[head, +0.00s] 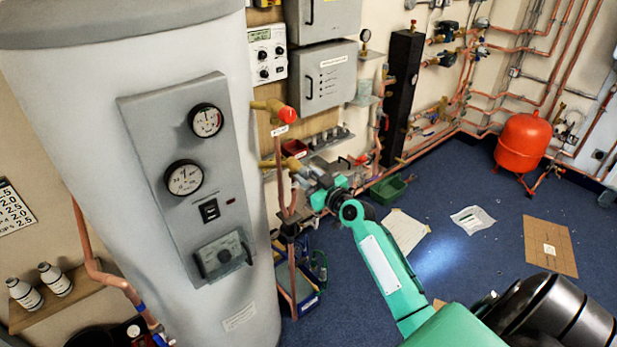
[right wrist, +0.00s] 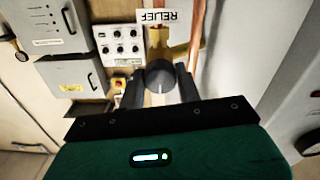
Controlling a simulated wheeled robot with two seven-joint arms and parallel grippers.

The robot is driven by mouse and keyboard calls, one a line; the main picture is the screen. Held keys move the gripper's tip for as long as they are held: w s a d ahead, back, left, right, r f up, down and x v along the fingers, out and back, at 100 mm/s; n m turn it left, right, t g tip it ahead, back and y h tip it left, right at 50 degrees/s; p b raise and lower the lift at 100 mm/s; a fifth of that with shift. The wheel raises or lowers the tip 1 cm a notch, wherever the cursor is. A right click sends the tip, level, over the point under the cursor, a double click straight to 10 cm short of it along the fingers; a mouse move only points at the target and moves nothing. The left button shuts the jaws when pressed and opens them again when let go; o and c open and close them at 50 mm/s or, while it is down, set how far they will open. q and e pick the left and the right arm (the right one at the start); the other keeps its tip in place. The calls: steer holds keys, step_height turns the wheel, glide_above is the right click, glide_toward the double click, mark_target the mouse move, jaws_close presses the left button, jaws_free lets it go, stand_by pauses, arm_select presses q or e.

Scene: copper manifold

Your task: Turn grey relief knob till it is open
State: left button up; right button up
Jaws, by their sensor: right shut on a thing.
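The grey relief knob (right wrist: 160,78) shows in the right wrist view, round, with a pale line on its face running up and down the picture. A white label reading RELIEF (right wrist: 163,15) appears upside down just beyond it, by a copper pipe. My right gripper (right wrist: 160,88) has one finger on each side of the knob and is shut on it. In the head view my right gripper (head: 303,172) is at the brass fitting (head: 267,164) beside the cylinder, and hides the knob there. My left gripper is not in view.
A white cylinder (head: 115,75) with two gauges stands close on the left of my right gripper. A red-ended brass valve (head: 288,115) sits just above it. Copper pipes (head: 292,270) run below. Blue floor is open to the right, with papers and a red vessel (head: 523,141).

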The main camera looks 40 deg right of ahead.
steer(key=m, duration=1.1)
steer(key=shift+p, duration=0.35)
steer(key=shift+m, duration=0.3)
steer(key=o, duration=1)
steer(key=shift+s, duration=0.15)
steer(key=shift+s+f, duration=0.1)
steer(key=shift+s, duration=0.25)
steer(key=s+d+b, duration=0.1)
steer(key=s+b, duration=0.3)
steer(key=s, duration=0.8)
steer(key=shift+s, duration=0.4)
